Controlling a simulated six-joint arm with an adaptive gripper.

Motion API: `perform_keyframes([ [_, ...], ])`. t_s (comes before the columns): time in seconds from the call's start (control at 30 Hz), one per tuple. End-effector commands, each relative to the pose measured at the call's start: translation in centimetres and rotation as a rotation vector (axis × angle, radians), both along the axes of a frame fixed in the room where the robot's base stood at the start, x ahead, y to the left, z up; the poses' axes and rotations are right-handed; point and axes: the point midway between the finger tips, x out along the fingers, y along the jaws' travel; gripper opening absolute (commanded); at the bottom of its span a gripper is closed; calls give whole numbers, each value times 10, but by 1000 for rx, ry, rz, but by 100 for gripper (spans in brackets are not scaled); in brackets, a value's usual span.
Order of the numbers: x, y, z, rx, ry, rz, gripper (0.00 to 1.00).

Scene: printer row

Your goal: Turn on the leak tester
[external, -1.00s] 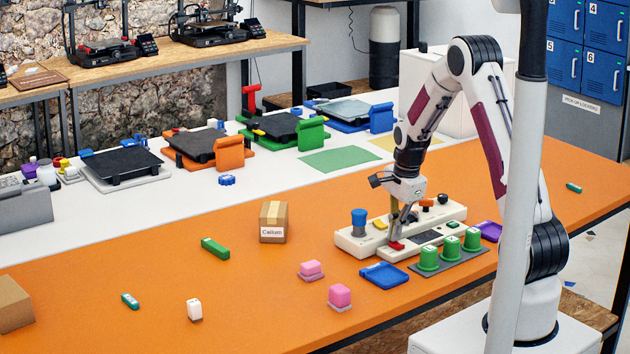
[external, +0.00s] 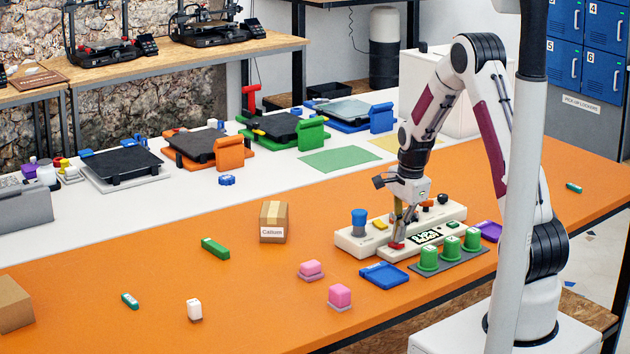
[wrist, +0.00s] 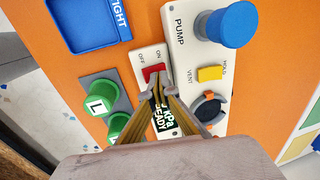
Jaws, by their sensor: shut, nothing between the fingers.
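The leak tester (external: 358,243) is a cream panel on the orange table, with a blue knob, a yellow button and a display (external: 426,237). The display is lit; the wrist view shows "kPa" and "READY" on it, partly hidden by my fingers. The red rocker switch (wrist: 152,72) sits between the ON and OFF labels; it also shows in the external view (external: 396,246). My gripper (wrist: 158,91) is shut and empty, its fingertips right beside the switch. I cannot tell whether they touch it.
Green cylinders (external: 450,246) stand on a grey holder in front of the tester. A blue tray (external: 384,275) and a purple tray (external: 489,231) lie near it. Pink blocks (external: 340,296) and a cardboard box (external: 273,222) are to the left.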

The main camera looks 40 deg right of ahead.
Motion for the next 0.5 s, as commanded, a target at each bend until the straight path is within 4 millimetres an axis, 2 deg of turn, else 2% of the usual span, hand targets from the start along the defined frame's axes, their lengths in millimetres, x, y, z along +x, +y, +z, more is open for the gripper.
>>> perform_keyframes([
  [0.5,2,0,7,0,-1,0,0],
])
